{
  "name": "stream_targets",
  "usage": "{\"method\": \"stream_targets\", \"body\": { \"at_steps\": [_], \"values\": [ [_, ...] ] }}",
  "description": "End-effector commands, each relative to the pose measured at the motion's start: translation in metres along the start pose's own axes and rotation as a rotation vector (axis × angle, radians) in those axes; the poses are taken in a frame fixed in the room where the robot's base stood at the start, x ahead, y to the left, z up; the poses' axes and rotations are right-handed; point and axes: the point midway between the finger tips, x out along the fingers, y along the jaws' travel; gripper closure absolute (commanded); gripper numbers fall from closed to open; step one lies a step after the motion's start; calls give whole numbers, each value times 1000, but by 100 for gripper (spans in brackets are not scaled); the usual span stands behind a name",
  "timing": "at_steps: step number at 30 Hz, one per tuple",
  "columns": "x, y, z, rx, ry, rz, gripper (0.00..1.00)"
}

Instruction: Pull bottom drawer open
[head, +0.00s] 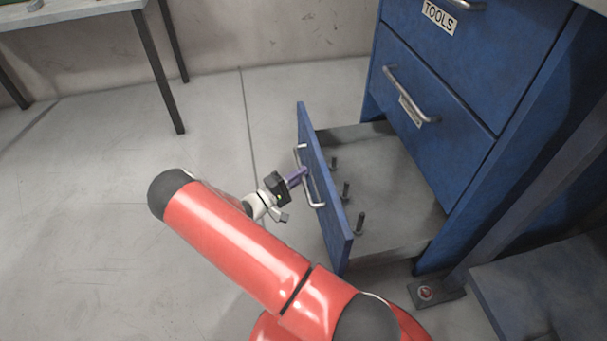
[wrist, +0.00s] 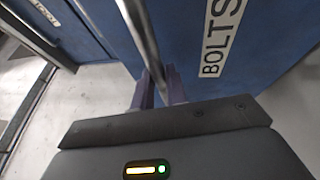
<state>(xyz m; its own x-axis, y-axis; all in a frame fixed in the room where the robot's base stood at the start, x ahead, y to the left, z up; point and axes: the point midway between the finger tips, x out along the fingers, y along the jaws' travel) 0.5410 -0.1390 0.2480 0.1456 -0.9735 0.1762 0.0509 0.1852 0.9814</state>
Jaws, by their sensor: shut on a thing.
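The bottom drawer (head: 325,192) of the blue cabinet stands pulled well out in the head view, with its blue front panel apart from the cabinet body. Its metal bar handle (head: 316,190) is on the outer face. My gripper (head: 304,173) is at this handle, with its purple fingers shut on the bar. In the wrist view the handle bar (wrist: 140,40) runs down between the purple fingers (wrist: 160,88). The drawer front beside it carries a white label reading BOLTS (wrist: 222,38). The exact finger contact is partly hidden.
Several dark bolts (head: 346,191) stand inside the open drawer. Above are a closed middle drawer (head: 440,95) with a handle and a drawer labelled TOOLS (head: 439,17). A table leg (head: 158,75) stands at the upper left. A metal post foot (head: 428,292) is at the lower right. The floor to the left is clear.

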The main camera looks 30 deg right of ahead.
Motion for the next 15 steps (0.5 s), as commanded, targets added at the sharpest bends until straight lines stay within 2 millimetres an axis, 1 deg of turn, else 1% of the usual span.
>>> {"method": "stream_targets", "body": {
  "at_steps": [1,12,13,15],
  "values": [
    [0,3,3,-2,-11,9,100],
    [0,3,4,-2,-12,9,100],
    [0,3,4,-2,-12,9,84],
    [0,3,3,-2,-10,9,75]
  ]
}}
